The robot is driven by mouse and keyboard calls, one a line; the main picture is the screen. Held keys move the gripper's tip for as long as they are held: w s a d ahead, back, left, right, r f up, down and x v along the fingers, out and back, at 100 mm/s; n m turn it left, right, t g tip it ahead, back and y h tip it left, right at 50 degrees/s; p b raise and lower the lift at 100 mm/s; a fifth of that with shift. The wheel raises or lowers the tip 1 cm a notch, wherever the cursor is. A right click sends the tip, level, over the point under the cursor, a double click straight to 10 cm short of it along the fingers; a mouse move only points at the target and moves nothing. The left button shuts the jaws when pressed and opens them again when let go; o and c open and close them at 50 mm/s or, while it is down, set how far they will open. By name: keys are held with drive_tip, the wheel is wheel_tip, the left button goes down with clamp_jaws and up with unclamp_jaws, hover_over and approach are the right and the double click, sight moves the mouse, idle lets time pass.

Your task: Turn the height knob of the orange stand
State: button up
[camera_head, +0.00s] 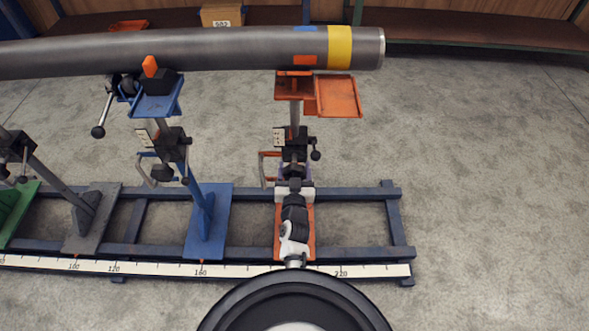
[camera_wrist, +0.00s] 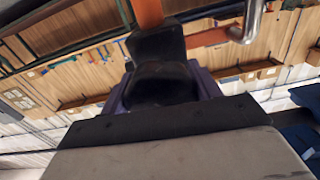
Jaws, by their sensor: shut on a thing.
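The orange stand (camera_head: 338,97) is right of centre in the head view, its tray under the pipe's right end. Its black clamp block (camera_head: 295,142) sits on the grey post, with a ball-ended lever (camera_head: 316,155) at its right. My gripper (camera_head: 295,184) reaches up from below to just under that block. In the wrist view my gripper (camera_wrist: 161,97) has purple-edged fingers on both sides of a black knob (camera_wrist: 162,78) and is shut on it. The orange part of the stand (camera_wrist: 147,12) shows above the knob. The knob is mostly hidden in the head view.
The grey pipe (camera_head: 200,52) with a yellow band lies across the stands. A blue stand (camera_head: 209,220) is to the left. A bent metal crank handle (camera_wrist: 250,22) is close to my gripper's right in the wrist view. A blue rail frame (camera_head: 393,222) with a scale runs below.

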drive_tip(key=m, duration=0.3)
drive_tip(key=shift+m, duration=0.3)
drive_tip(key=shift+a+r+m, duration=0.1)
drive_tip(key=shift+a+m, duration=0.05)
drive_tip(key=shift+m, duration=1.75)
drive_tip(key=o, duration=1)
